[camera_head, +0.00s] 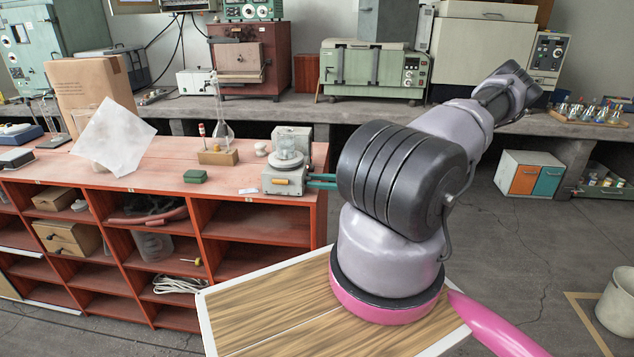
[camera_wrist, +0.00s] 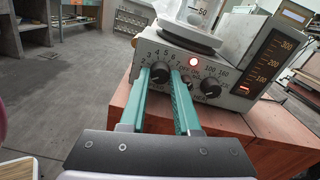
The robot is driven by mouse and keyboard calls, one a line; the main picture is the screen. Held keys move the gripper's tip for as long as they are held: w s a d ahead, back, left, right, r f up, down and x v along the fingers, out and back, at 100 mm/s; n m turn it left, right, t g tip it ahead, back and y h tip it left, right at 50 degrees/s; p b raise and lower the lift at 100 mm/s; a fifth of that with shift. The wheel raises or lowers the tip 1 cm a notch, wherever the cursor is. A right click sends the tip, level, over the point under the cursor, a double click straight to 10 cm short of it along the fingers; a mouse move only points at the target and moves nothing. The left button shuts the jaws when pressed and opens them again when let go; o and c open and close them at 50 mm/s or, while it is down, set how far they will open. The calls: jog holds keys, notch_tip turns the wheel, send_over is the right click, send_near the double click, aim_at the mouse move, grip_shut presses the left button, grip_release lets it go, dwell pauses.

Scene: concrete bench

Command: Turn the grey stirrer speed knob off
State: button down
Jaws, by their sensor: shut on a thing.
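The stirrer hotplate (camera_head: 283,181) stands at the right end of the red bench top, with a glass beaker (camera_head: 286,160) on it. In the wrist view its front panel (camera_wrist: 222,72) fills the upper right. The stirrer speed knob (camera_wrist: 160,74), dark grey, is at the panel's left with a numbered scale around it. The knob's pointer is too small to read.
A tall scale panel (camera_wrist: 268,65) is on the hotplate's right side. Open floor lies right of the bench.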

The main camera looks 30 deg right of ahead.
jog(key=c, duration=0.6)
grip_release()
